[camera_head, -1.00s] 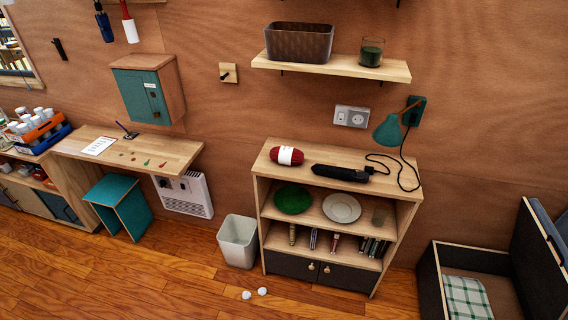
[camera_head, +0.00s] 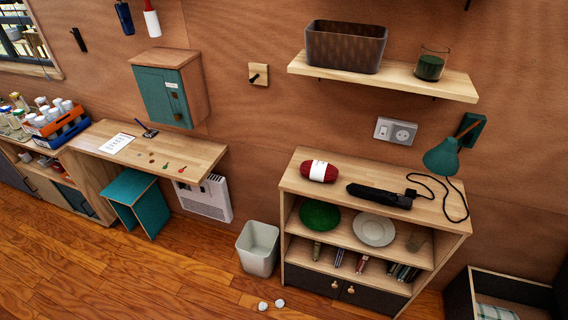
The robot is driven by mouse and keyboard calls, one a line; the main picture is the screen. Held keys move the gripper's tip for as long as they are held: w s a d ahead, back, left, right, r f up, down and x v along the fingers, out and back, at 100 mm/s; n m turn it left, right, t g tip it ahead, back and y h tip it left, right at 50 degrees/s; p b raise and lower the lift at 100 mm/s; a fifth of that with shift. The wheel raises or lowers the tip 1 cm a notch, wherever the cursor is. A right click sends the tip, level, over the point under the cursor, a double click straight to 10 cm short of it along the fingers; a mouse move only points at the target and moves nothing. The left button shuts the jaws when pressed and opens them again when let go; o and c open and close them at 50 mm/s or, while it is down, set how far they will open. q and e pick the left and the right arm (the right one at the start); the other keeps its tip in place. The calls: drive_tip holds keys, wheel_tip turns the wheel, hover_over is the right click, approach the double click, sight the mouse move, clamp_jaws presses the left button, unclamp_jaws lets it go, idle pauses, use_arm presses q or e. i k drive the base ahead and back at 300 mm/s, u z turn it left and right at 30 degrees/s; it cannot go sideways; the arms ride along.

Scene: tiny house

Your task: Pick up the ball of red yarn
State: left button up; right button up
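The ball of red yarn (camera_head: 319,171) lies on the left part of the top of a wooden shelf cabinet (camera_head: 443,215). It is an oblong red skein with a white paper band around its middle. Nothing covers it. A black elongated device (camera_head: 379,195) lies to its right on the same top, with a small gap between them. Neither of my grippers shows in the head view.
A teal wall lamp (camera_head: 443,157) and its black cord hang over the cabinet's right end. A wall shelf (camera_head: 385,78) with a dark basket (camera_head: 345,46) juts out above. A bin (camera_head: 258,249) stands left of the cabinet. White crumpled bits (camera_head: 271,304) lie on the otherwise clear floor.

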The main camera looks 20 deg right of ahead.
sight(321, 172)
drive_tip(key=z, duration=0.05)
drive_tip(key=i, duration=0.9)
drive_tip(key=z, duration=0.45)
